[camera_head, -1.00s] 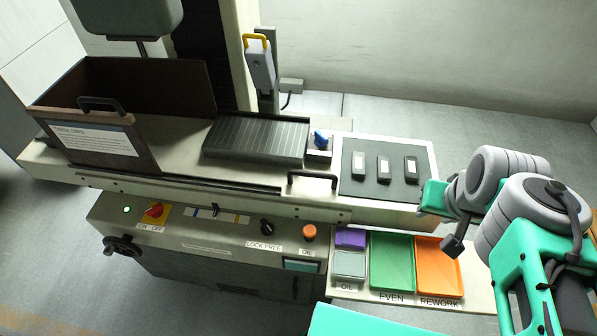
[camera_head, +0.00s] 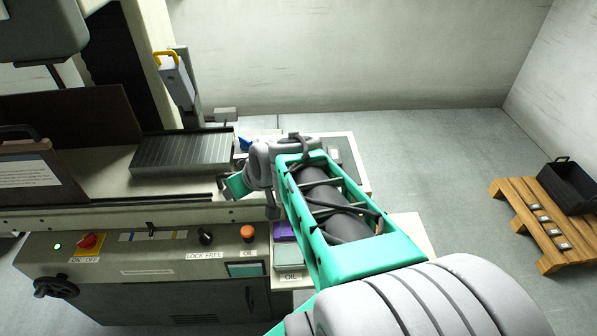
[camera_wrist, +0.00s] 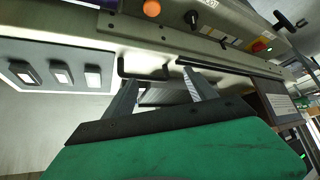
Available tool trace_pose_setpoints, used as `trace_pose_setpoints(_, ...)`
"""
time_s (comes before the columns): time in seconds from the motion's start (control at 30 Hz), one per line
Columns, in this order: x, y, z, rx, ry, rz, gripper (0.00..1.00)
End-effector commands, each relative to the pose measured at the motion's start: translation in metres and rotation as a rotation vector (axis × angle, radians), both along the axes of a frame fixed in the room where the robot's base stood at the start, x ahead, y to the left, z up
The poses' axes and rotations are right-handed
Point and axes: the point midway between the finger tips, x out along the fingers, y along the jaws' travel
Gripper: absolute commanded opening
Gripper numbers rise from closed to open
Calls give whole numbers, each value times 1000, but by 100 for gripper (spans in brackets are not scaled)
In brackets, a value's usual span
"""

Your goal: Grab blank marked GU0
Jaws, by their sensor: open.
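Three dark blanks with white labels lie on a grey mat (camera_wrist: 45,84) on the machine bed: the outer one (camera_wrist: 22,72), the middle one (camera_wrist: 60,73) and the one nearest my fingers (camera_wrist: 92,76) in the wrist view. Their markings are too small to read, so I cannot tell which is GU0. In the head view my arm hides most of the mat; one blank (camera_head: 335,156) shows beside it. My gripper (camera_wrist: 160,78) is open and empty, its fingers apart to the side of the blanks, toward a black handle (camera_wrist: 143,72). It also shows in the head view (camera_head: 232,187).
A pallet (camera_head: 530,225) at the right carries a black crate (camera_head: 570,185) and several small labelled pieces. An orange button (camera_head: 247,232) is on the front panel. Floor between is clear.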

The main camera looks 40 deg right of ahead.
Motion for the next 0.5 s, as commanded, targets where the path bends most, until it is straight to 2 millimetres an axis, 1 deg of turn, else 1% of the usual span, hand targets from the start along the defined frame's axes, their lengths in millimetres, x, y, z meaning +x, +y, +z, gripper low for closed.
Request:
trace_pose_setpoints(0.03,11,-39,-47,7,-69,-50,68)
trace_pose_setpoints(0.07,17,-59,-59,5,-125,-70,68)
trace_pose_setpoints(0.1,23,-88,-72,-3,-200,-108,68)
trace_pose_setpoints(0.17,24,-131,-86,-22,-305,-176,68)
trace_pose_setpoints(0.2,20,-156,-92,-38,-368,-220,68)
trace_pose_setpoints(0.3,6,-206,-99,-79,-484,-323,68)
trace_pose_setpoints(0.4,-3,-229,-99,-107,-539,-376,68)
trace_pose_setpoints(0.47,0,-235,-98,-112,-549,-383,68)
trace_pose_setpoints(0.5,5,-237,-98,-112,-551,-383,68)
